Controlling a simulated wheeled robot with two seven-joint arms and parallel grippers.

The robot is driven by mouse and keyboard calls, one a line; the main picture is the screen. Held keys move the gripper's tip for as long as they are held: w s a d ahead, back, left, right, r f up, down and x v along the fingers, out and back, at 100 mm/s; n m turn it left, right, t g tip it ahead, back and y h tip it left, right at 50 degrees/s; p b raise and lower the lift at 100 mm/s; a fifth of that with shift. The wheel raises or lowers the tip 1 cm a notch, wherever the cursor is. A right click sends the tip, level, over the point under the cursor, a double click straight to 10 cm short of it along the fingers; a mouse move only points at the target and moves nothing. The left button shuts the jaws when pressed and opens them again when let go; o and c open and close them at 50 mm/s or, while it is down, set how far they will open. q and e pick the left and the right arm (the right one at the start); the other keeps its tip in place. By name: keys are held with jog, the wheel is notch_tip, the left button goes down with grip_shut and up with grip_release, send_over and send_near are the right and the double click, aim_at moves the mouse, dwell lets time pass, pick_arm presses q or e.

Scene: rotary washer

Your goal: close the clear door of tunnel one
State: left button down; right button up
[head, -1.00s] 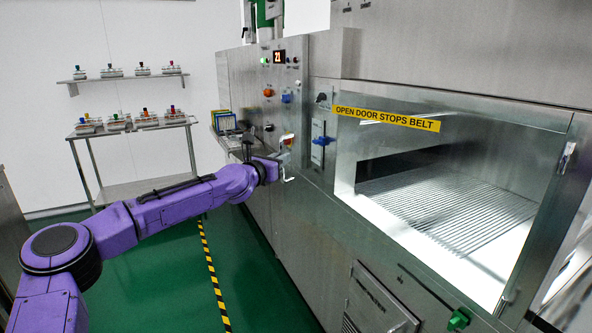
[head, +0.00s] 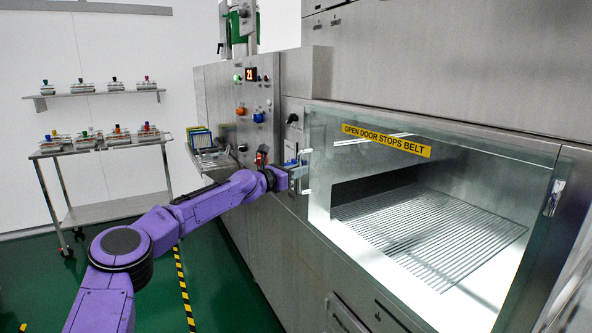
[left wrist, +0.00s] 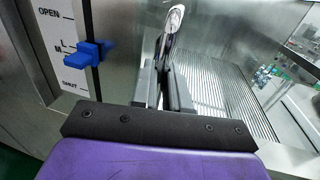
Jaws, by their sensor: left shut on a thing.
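The clear door (head: 470,165) of the tunnel is a glass panel with a yellow "OPEN DOOR STOPS BELT" label (head: 386,141). It stands across the tunnel opening; I cannot tell whether it is flush with its frame. Its pale bar handle (head: 305,160) is at the left edge, and its tip shows in the left wrist view (left wrist: 173,20). My left gripper (head: 297,175) is shut on this handle, and its dark fingers (left wrist: 165,88) hide part of it in the left wrist view. My right gripper is not in view.
A slider with a blue knob (left wrist: 92,52), marked OPEN to SHUT, sits just left of the handle. The slatted belt (head: 430,230) shows through the glass. The control panel (head: 250,105) is further left. A trolley (head: 105,205) stands at the wall.

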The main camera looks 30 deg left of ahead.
pick_arm(q)
jog(key=shift+w+d+r, duration=0.1)
jog(key=shift+r, duration=0.7)
jog(key=c, duration=1.5)
grip_release()
jog(key=shift+c, duration=0.2)
jog(key=o, duration=0.3)
jog(key=shift+w+d+f, duration=0.2)
jog(key=shift+w, duration=0.25)
jog(key=shift+w+d+f, duration=0.15)
jog(key=shift+w+f, duration=0.05)
jog(key=shift+s+d, duration=0.1)
jog(key=shift+f, duration=0.45)
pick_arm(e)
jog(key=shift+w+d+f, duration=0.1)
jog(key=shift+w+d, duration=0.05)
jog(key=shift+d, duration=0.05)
